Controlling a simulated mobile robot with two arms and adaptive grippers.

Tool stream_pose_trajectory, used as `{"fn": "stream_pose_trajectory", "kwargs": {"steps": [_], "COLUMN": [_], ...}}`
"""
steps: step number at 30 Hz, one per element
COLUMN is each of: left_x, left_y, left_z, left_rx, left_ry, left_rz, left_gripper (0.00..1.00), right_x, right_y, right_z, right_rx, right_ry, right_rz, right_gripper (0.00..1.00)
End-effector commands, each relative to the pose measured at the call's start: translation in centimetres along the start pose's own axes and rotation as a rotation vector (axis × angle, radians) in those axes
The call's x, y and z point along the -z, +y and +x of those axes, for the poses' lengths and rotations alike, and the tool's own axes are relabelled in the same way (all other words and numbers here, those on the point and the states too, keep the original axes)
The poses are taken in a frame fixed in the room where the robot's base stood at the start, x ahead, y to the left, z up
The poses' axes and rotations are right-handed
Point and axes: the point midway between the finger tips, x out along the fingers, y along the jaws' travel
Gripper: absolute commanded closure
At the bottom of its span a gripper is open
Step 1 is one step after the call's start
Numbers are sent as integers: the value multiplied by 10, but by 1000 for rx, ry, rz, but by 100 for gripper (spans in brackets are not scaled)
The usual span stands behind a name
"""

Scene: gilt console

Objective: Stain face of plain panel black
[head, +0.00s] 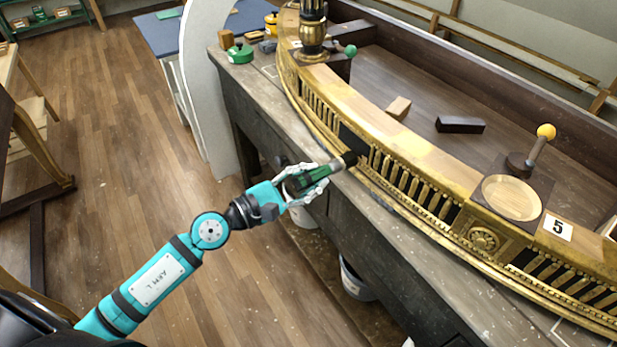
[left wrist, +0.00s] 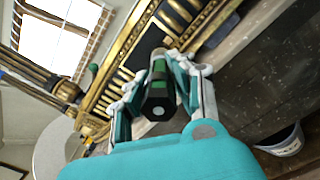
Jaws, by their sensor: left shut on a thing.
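The gilt console (head: 330,95) curves across the bench with a slatted gold front. Among the slats is a plain panel (head: 352,142) whose visible face looks black; it also shows dark in the left wrist view (left wrist: 150,42). My left gripper (head: 310,182) is shut on a green and black cylindrical applicator (head: 300,183), which also shows between the fingers in the left wrist view (left wrist: 158,90). Its black tip is at the console front, just below and beside the panel. I cannot tell whether the tip touches. My right gripper is not in view.
The worn bench (head: 250,90) carries the console; a green tin (head: 240,53) stands at its far left end. A wood block (head: 398,108) and a dark block (head: 460,125) lie behind the console. A bucket (head: 355,282) stands below.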

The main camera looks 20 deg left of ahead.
Motion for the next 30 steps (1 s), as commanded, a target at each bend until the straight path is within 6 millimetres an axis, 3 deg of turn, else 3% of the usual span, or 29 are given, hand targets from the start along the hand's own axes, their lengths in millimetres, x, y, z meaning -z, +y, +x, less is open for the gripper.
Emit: {"fn": "stream_pose_trajectory", "kwargs": {"steps": [30], "left_x": [-3], "left_y": [-2], "left_z": [17], "left_rx": [0], "left_ry": [-1], "left_rz": [-1], "left_gripper": [100], "right_x": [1], "right_y": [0], "right_z": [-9], "right_rx": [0], "right_ry": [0], "right_rz": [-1], "right_gripper": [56]}}
